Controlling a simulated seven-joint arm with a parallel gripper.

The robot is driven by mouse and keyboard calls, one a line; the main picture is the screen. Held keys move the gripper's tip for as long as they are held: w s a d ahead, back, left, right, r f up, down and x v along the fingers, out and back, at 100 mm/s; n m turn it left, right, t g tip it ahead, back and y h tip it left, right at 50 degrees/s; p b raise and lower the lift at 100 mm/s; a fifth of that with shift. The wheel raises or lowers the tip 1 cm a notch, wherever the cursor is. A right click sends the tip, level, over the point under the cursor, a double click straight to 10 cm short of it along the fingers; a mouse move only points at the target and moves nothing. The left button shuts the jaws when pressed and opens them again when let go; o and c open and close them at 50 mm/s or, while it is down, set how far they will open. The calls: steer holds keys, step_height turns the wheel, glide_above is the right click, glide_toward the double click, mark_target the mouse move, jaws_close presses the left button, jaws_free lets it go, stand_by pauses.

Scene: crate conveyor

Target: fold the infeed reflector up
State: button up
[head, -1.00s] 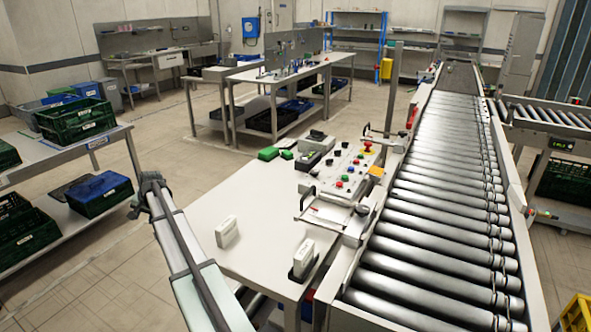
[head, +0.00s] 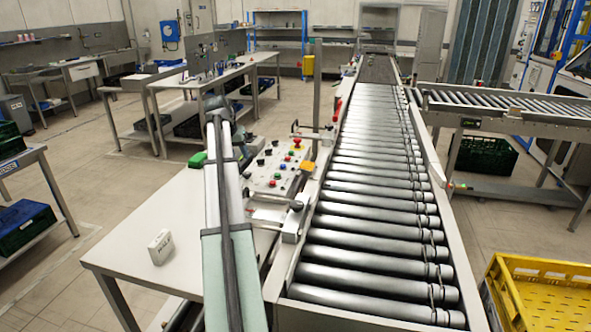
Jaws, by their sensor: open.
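I cannot tell for certain which part is the infeed reflector. A small red part (head: 337,110) shows on the left rail of the roller conveyor (head: 372,215), beside a grey post (head: 317,90). Small brackets and a dark knob (head: 296,205) sit on the same rail nearer to me. My gripper (head: 238,135) is at the far end of my arm, left of the control panel (head: 275,172) and apart from the red part. It is open and looks empty; its fingers are small and partly hidden by my arm.
A white table (head: 150,215) stands left of the conveyor, with a small white block (head: 160,247) on it. My arm crosses above its right part. A yellow crate (head: 515,295) is at the lower right. A second conveyor (head: 510,105) joins at the right.

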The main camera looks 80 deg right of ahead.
steer(key=s+d+r+m+g, duration=0.1)
steer(key=s+r, duration=0.1)
steer(key=s, duration=0.5)
steer(key=s+d+r+g, duration=0.1)
steer(key=s+r, duration=0.2)
steer(key=s, duration=0.5)
glide_toward(298, 172)
steer(key=x, duration=0.8)
steer(key=shift+d, duration=0.2)
jaws_close()
